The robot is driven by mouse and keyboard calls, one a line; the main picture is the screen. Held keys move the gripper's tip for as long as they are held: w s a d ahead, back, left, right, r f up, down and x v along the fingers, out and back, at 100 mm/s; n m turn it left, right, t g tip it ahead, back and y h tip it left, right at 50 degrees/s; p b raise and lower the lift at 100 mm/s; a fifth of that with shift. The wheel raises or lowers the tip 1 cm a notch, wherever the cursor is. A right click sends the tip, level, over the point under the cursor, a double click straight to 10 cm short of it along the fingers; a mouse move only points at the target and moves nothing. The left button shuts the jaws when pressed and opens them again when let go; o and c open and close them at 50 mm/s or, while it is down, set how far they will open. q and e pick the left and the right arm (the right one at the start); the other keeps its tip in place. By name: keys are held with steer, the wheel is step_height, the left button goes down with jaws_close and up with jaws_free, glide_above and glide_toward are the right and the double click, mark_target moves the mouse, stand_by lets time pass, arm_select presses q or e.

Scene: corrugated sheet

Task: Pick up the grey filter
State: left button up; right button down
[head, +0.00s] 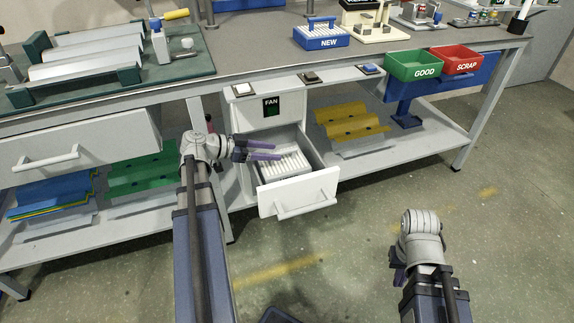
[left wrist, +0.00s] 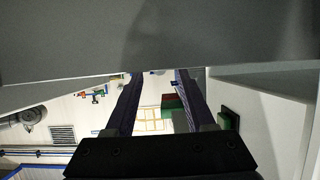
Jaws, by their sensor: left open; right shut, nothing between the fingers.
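A pale grey-white ribbed filter (head: 292,164) lies inside the open drawer (head: 297,194) of the white FAN cabinet. My left gripper (head: 279,152) is open, its two purple fingers spread and pointing right, over the drawer's back part near the filter. Nothing shows between them. In the left wrist view the left fingers (left wrist: 156,78) stand apart below a large grey surface that fills the top, and the filter cannot be made out. My right gripper (head: 396,266) is low over the floor at the right, shut and empty, mostly hidden behind its wrist.
A blue NEW tray (head: 321,42) with white ribbed pieces stands on the bench. A green GOOD bin (head: 414,66) and a red SCRAP bin (head: 458,61) hang at its front edge. Yellow corrugated sheets (head: 350,121) lie on the lower shelf. The floor in front is clear.

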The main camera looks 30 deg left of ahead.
mark_target(287, 153)
arm_select(q)
steer(key=shift+b+x, duration=1.65)
steer(key=shift+x, duration=2.3)
steer(key=shift+a, duration=0.1)
jaws_close()
